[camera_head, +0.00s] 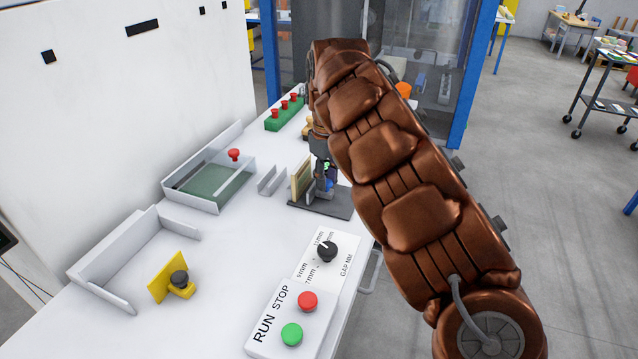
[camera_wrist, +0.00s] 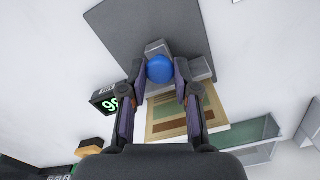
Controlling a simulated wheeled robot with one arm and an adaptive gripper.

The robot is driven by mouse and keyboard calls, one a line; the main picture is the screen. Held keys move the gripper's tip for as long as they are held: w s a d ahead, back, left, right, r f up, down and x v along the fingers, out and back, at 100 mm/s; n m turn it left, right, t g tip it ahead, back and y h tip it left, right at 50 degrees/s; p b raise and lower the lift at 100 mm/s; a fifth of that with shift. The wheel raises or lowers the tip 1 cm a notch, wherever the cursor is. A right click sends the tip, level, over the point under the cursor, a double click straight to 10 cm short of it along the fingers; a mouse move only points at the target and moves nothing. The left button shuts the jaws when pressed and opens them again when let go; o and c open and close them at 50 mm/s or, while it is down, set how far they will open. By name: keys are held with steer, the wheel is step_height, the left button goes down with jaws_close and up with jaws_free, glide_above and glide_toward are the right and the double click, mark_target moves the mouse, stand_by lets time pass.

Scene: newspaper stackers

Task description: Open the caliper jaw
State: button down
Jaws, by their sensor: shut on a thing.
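The caliper stands on a dark grey plate (camera_head: 338,208) on the white bench; the plate also shows in the wrist view (camera_wrist: 140,25). A round blue knob (camera_wrist: 160,69) sits on the caliper's grey block (camera_wrist: 158,47). My gripper (camera_wrist: 160,71) is shut on the blue knob, one finger on each side of it. In the head view my gripper (camera_head: 323,168) is over the caliper and hides much of it. A small black display (camera_wrist: 106,100) with green digits is left of my fingers, partly covered. A tan framed panel (camera_head: 301,178) stands upright beside the caliper.
A tray with a green floor and a red knob (camera_head: 233,154) is to the left. A RUN/STOP box (camera_head: 290,318) and a gap dial (camera_head: 327,251) are at the front. A yellow piece with a black knob (camera_head: 179,279) lies front left. Blue posts stand behind.

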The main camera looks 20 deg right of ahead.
mark_target(329, 182)
steer(key=shift+s+d, duration=0.15)
steer(key=shift+d, duration=0.15)
steer(key=c, duration=1.1)
jaws_free()
steer(key=shift+s+d, duration=0.1)
steer(key=shift+d, duration=0.05)
steer(key=shift+c, duration=0.2)
steer(key=shift+a+r, duration=0.2)
steer(key=shift+r, duration=0.2)
step_height(329, 182, up, 11)
steer(key=shift+d, duration=0.1)
